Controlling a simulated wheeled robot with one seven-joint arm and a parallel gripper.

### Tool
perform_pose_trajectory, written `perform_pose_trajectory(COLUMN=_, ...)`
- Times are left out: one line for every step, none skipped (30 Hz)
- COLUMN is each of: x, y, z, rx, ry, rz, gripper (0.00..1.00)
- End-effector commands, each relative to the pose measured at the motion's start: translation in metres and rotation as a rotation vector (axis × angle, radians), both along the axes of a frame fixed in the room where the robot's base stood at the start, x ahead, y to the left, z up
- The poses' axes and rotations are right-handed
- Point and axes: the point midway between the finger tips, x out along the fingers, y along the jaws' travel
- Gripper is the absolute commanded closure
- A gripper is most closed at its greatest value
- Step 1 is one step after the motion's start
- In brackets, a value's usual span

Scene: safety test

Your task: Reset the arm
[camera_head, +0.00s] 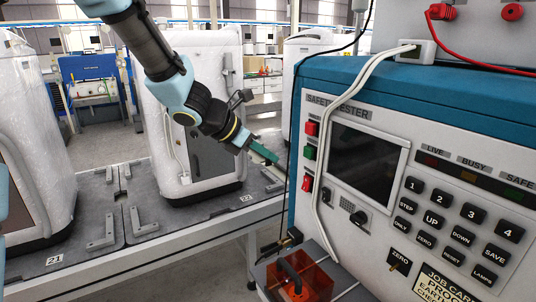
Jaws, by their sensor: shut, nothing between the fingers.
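My arm comes down from the top left in the head view, blue and black, bent at the wrist. My gripper (265,152) is at its end, with green fingers pointing down and to the right. The fingers look closed together and hold nothing. They are in the air just left of the safety tester (420,80), near its front left edge. I cannot tell the exact gap between them.
A white wrapped unit (205,65) stands on the grey bench (140,225) behind my gripper. An orange box (305,275) with a black handle sits below, by the tester. White, black and red (480,70) cables run over the tester. Another wrapped unit (35,130) stands left.

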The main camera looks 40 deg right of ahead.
Motion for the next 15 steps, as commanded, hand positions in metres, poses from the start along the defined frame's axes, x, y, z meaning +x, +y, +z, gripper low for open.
perform_pose_trajectory(x=0.0000, y=0.0001, z=-0.0002, rx=0.000, ry=0.000, rz=0.000, gripper=1.00)
perform_pose_trajectory(x=0.0000, y=0.0001, z=-0.0003, rx=0.000, ry=0.000, rz=0.000, gripper=1.00)
perform_pose_trajectory(x=0.0000, y=0.0000, z=-0.0004, rx=0.000, ry=0.000, rz=0.000, gripper=1.00)
perform_pose_trajectory(x=0.0000, y=0.0000, z=-0.0004, rx=0.000, ry=0.000, rz=0.000, gripper=1.00)
perform_pose_trajectory(x=0.0000, y=0.0000, z=-0.0004, rx=0.000, ry=0.000, rz=0.000, gripper=1.00)
perform_pose_trajectory(x=0.0000, y=0.0000, z=-0.0004, rx=0.000, ry=0.000, rz=0.000, gripper=1.00)
perform_pose_trajectory(x=0.0000, y=0.0000, z=-0.0004, rx=0.000, ry=0.000, rz=0.000, gripper=1.00)
perform_pose_trajectory(x=0.0000, y=0.0000, z=-0.0004, rx=0.000, ry=0.000, rz=0.000, gripper=1.00)
perform_pose_trajectory(x=0.0000, y=-0.0001, z=-0.0005, rx=0.000, ry=0.000, rz=0.000, gripper=1.00)
perform_pose_trajectory(x=0.0000, y=-0.0001, z=-0.0005, rx=0.000, ry=0.000, rz=0.000, gripper=1.00)
perform_pose_trajectory(x=0.0000, y=-0.0001, z=-0.0005, rx=0.000, ry=0.000, rz=0.000, gripper=1.00)
perform_pose_trajectory(x=0.0000, y=-0.0001, z=-0.0005, rx=0.000, ry=0.000, rz=0.000, gripper=1.00)
perform_pose_trajectory(x=0.0001, y=0.0002, z=-0.0007, rx=0.001, ry=-0.001, rz=-0.001, gripper=1.00)
perform_pose_trajectory(x=0.0006, y=0.0013, z=-0.0010, rx=0.003, ry=-0.005, rz=-0.002, gripper=1.00)
perform_pose_trajectory(x=0.0020, y=0.0049, z=-0.0019, rx=0.009, ry=-0.018, rz=-0.011, gripper=1.00)
